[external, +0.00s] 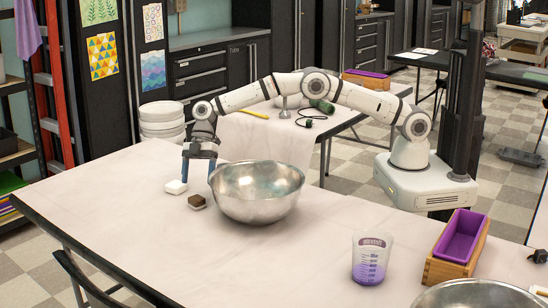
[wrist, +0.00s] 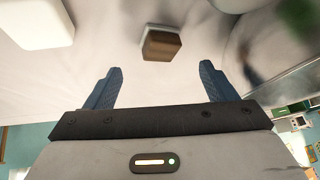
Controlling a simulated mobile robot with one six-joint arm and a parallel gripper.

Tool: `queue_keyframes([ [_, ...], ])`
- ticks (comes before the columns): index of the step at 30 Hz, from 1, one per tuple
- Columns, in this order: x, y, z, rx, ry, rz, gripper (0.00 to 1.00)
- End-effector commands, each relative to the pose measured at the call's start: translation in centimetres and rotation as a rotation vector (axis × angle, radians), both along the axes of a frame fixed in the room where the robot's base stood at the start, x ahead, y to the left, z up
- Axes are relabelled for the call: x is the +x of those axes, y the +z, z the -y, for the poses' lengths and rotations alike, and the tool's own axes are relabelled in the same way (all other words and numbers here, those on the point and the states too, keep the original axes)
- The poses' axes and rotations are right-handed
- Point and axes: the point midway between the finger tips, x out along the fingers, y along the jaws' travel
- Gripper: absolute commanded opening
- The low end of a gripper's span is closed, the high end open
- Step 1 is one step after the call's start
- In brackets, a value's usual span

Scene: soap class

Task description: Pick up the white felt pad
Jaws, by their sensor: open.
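A small white block-like piece (external: 175,187), which looks like the white felt pad, lies on the pale table left of the metal bowl. It also shows large and cut off at the upper left of the wrist view (wrist: 35,22). My gripper (external: 198,173) is open and empty, pointing down above the table beside the bowl. In the wrist view its two blue fingers (wrist: 161,68) stand apart. The white piece is outside them to the left, while a brown-topped block (wrist: 161,43) shows beyond the gap between the fingertips.
The brown block (external: 197,202) lies between the white piece and the metal bowl (external: 257,192), close to the bowl. A measuring cup with purple liquid (external: 370,258) and a wooden box with a purple liner (external: 457,246) stand at the right. The table's left side is clear.

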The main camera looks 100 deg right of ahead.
Motion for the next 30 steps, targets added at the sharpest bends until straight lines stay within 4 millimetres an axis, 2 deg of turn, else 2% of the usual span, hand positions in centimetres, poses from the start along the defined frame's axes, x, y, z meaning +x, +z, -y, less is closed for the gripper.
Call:
queue_keyframes([
  [5,0.2,-1.3,-0.9,-0.001,-0.001,-0.001,0.78],
  [14,0.7,-4.9,-3.0,-0.001,0.000,-0.002,0.78],
  [21,0.7,-5.2,-3.1,-0.001,-0.002,-0.001,0.78],
  [30,0.7,-5.2,-3.1,-0.001,-0.002,-0.001,0.54],
])
